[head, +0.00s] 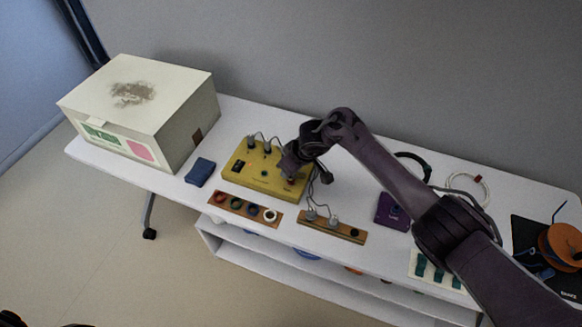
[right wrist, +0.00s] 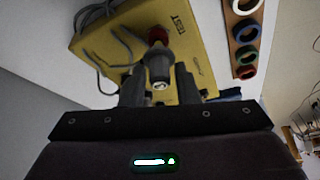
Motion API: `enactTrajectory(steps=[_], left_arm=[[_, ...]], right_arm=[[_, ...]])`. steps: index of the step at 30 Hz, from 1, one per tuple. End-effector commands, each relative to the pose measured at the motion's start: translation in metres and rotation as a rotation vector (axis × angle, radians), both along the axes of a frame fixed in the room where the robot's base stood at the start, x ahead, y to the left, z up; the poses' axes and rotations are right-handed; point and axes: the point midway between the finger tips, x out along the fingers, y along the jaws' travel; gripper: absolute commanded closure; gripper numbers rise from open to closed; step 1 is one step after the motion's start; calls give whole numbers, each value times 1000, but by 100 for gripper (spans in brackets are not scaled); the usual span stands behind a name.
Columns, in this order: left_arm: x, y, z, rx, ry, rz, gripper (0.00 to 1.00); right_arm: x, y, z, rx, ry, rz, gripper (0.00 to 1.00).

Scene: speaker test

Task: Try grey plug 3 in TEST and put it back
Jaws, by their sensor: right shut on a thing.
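The yellow box (head: 236,183) stands mid-table, and its TEST lettering shows in the right wrist view (right wrist: 174,24). My right gripper (head: 289,177) is over the box's right end. In the right wrist view its fingers (right wrist: 159,86) are shut on a grey plug (right wrist: 158,66). The plug's tip meets the red-ringed TEST socket (right wrist: 157,35); how deep it sits I cannot tell. Two other grey plugs (head: 251,142) stand at the box's back. The wooden plug rack (head: 343,233) holds two grey plugs (head: 333,219) and has a dark empty spot at its right end (head: 354,232). My left gripper is out of view.
A wooden strip with coloured rings (head: 240,211) lies before the box. A blue block (head: 200,172) and a large cream box (head: 140,105) are left. A purple box (head: 391,211), a white cable coil (head: 468,186) and an orange spool (head: 562,245) are right, partly behind my arm.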

Motion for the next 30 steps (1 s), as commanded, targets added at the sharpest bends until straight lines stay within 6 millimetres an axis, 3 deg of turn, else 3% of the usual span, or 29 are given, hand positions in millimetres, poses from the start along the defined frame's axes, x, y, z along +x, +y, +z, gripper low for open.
enactTrajectory(steps=[13, 14, 19, 30], left_arm=[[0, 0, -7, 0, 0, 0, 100], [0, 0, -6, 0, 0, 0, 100], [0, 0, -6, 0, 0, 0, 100], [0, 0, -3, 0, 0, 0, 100]], right_arm=[[-1, -1, -11, -2, 4, -1, 95], [-1, -1, -10, -3, 3, 0, 69], [-1, -1, -10, -3, 3, 0, 47], [-1, -1, -6, -2, 1, 0, 46]])
